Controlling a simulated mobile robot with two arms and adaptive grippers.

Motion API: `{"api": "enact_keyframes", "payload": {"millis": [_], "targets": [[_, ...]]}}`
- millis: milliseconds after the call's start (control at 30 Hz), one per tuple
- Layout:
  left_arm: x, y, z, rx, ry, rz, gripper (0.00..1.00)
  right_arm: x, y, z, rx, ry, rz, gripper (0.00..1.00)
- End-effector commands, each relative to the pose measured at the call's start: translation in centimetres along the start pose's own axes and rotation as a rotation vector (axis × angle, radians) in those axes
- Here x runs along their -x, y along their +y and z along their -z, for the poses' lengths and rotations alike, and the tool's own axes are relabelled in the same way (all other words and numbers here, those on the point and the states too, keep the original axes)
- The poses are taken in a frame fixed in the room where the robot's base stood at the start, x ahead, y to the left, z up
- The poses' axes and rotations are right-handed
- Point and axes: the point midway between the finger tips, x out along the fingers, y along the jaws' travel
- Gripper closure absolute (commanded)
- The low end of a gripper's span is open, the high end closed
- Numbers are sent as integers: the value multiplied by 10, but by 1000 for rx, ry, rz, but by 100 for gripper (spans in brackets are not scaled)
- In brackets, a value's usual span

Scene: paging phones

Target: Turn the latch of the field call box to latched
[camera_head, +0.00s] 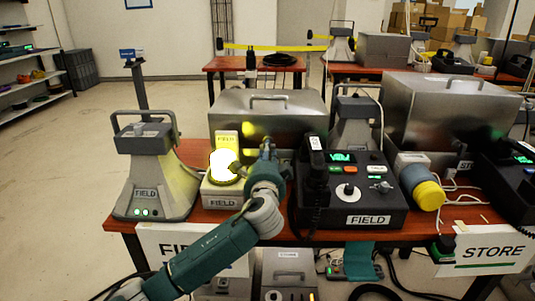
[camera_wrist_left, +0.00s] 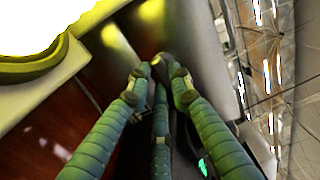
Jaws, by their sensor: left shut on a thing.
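A steel box with a lid handle (camera_head: 268,104) stands behind the FIELD devices on the table; I take it as the field call box, though its front label is hidden. My left gripper (camera_head: 267,152) is at the lower front of this box, between the lit beacon and the black console. In the left wrist view its green fingers (camera_wrist_left: 158,75) close on a small dark knob (camera_wrist_left: 155,60) with a yellow spot, which looks like the latch. The fingers hide most of the latch in the head view, so its turn angle cannot be told. My right gripper is out of view.
The glowing beacon (camera_head: 224,165) on its FIELD base (camera_head: 221,194) is close left of the gripper. The black FIELD console (camera_head: 350,200) with its handset (camera_head: 317,165) is close right. A grey FIELD horn (camera_head: 152,180) stands further left. A STORE steel box (camera_head: 450,110) is at right.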

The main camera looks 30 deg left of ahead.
Motion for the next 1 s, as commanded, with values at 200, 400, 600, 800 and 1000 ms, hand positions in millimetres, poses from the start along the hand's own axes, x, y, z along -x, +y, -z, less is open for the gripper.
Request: {"api": "enact_keyframes", "payload": {"millis": [200, 400, 600, 800, 1000], "targets": [[1, 2, 2, 126, 0, -4, 100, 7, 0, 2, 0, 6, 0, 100], [1, 3, 2, 302, -1, -5, 100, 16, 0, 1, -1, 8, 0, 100], [1, 2, 4, 494, -1, -6, 100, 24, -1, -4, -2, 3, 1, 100], [1, 2, 5, 684, -1, -5, 100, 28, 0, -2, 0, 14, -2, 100], [1, 1, 6, 875, -1, -6, 100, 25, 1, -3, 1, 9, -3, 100]]}}
